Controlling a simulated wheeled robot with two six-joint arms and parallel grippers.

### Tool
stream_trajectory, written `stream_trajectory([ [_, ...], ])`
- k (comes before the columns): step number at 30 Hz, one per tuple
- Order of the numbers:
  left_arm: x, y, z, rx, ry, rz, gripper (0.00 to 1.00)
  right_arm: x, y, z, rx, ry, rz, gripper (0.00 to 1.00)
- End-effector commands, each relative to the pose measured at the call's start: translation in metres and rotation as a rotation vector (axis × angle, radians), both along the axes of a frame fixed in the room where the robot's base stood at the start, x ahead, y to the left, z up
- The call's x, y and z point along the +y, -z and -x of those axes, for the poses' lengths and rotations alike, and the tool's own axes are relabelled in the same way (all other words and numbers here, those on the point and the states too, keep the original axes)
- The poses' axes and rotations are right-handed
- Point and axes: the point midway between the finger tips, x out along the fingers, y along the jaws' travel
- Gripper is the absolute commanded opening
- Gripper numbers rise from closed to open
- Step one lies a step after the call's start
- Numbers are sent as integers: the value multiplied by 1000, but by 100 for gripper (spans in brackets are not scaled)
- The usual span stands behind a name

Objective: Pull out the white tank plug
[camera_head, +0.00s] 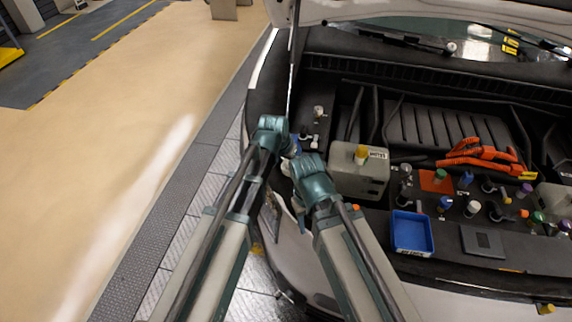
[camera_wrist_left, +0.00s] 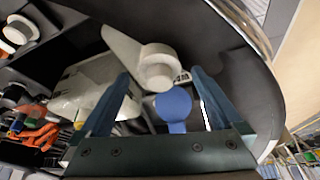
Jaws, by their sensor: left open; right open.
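In the left wrist view, a white round plug (camera_wrist_left: 158,70) with a pale tapered arm running up to the left lies between the fingertips. My left gripper (camera_wrist_left: 160,76) is open, with one finger on each side of it; I cannot tell whether they touch it. A blue round cap (camera_wrist_left: 172,105) shows just below it, also between the fingers. In the head view, my right gripper (camera_head: 303,166) is open close beside the left arm's end, at the left edge of the engine bay. The arms hide most of the plug area; a small white part (camera_head: 286,168) shows there.
A grey tank (camera_head: 357,178) with a yellow cap (camera_head: 361,153) stands just right of the grippers. A blue tray (camera_head: 411,233), orange cables (camera_head: 480,155) and several coloured caps lie further right. The raised hood and its prop rod (camera_head: 292,65) are above. Open floor lies left.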

Motion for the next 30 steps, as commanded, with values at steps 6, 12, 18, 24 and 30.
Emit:
stream_trajectory([
  [6, -3, 16, -6, 0, 0, 0, 100, 0, 16, 0, 0, 0, 0, 50],
  [12, -3, 15, -6, 0, 0, 0, 100, 0, 15, 0, 0, 0, 0, 50],
  [18, -3, 15, -5, 0, 0, 0, 71, 0, 15, 0, 0, 0, 0, 50],
  [24, -3, 15, -5, 0, 0, 0, 35, 0, 15, 0, 0, 0, 0, 50],
  [30, -3, 15, -5, 0, 0, 0, 52, 0, 15, 0, 0, 0, 0, 50],
])
